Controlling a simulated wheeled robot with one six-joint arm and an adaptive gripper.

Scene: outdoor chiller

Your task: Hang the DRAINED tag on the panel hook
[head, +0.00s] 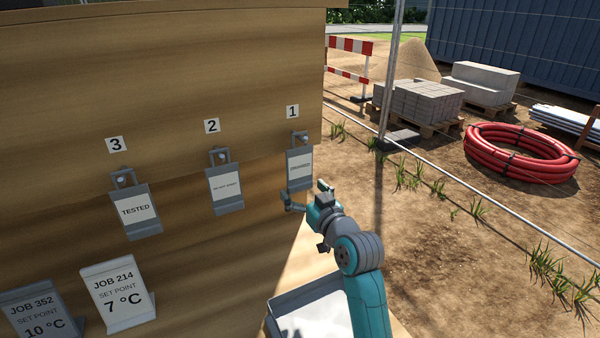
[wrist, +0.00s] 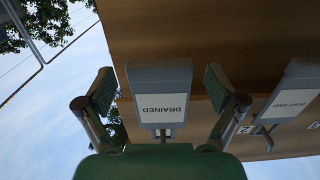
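The DRAINED tag (head: 300,170) is a grey plate with a white label, hanging from the peg under number 1 on a wooden board. My gripper (head: 308,196) is open just below and in front of it. In the wrist view the picture is upside down, and the DRAINED tag (wrist: 160,85) shows between the two spread fingers of my gripper (wrist: 160,82), with a gap on each side. I cannot tell how deep the fingers reach around it. I cannot identify a separate panel hook in these views.
The small-print tag (head: 226,190) hangs under number 2 and the TESTED tag (head: 137,212) under number 3. JOB 214 (head: 124,290) and JOB 352 (head: 40,312) cards stand lower left. A wire fence runs at right.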

